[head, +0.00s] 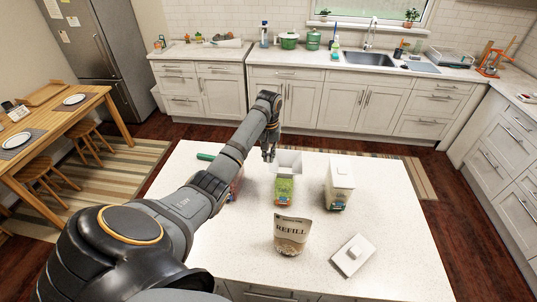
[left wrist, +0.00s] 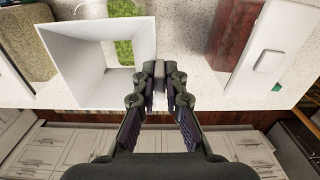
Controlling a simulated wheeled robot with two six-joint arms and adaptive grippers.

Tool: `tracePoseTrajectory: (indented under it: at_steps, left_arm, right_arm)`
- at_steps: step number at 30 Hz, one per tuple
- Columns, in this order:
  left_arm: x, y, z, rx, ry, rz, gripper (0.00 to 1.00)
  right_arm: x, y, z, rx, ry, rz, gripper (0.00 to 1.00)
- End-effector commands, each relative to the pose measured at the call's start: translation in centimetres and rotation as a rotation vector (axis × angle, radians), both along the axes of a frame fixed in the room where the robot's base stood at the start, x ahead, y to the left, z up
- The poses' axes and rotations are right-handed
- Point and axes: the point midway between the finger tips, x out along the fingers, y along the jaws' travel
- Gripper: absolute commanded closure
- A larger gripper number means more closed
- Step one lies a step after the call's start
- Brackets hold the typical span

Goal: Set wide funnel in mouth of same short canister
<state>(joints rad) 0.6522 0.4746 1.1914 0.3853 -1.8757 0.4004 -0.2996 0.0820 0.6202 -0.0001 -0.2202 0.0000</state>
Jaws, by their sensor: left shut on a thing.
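The wide funnel (head: 288,161) is pale grey with a square, flared mouth. In the head view it shows right above the short canister with a green label (head: 284,190). My left gripper (head: 269,156) is shut on the funnel's rim at its left side. In the left wrist view the funnel (left wrist: 68,62) lies beside the closed fingers (left wrist: 160,70), and green shows through its lower opening. I cannot tell whether its spout is inside the canister's mouth or just above it. My right gripper is not in view.
A taller white canister (head: 339,182) stands to the right. A REFILL pouch (head: 292,235) stands in front, and a white flat item (head: 352,254) lies at front right. A reddish canister (head: 238,185) is partly behind my arm. The island top (head: 400,215) is clear at right.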

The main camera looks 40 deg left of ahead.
Motion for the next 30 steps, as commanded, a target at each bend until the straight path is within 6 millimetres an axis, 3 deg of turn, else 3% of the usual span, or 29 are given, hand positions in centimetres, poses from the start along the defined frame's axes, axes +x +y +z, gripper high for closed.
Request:
tracePoseTrajectory:
  at_steps: [5, 6, 11, 18, 24, 30]
  left_arm:
    - [0.01, -0.02, 0.01, 0.000, 0.000, 0.000, 1.00]
    - [0.01, -0.02, 0.02, 0.000, 0.000, 0.000, 0.87]
    - [0.01, -0.02, 0.02, 0.000, 0.000, 0.000, 0.65]
    - [0.01, -0.01, 0.02, 0.000, 0.000, 0.000, 0.63]
    - [0.01, -0.01, 0.01, 0.000, 0.000, 0.000, 0.37]
    - [0.01, -0.01, 0.01, 0.000, 0.000, 0.000, 0.37]
  right_arm:
    - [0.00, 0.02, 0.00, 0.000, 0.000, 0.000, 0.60]
    - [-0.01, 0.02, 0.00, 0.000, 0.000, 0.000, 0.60]
    - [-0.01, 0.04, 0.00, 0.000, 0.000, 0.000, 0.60]
    - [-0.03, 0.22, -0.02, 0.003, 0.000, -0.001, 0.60]
    - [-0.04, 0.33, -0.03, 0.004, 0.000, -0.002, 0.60]
    - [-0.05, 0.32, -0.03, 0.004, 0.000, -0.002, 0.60]
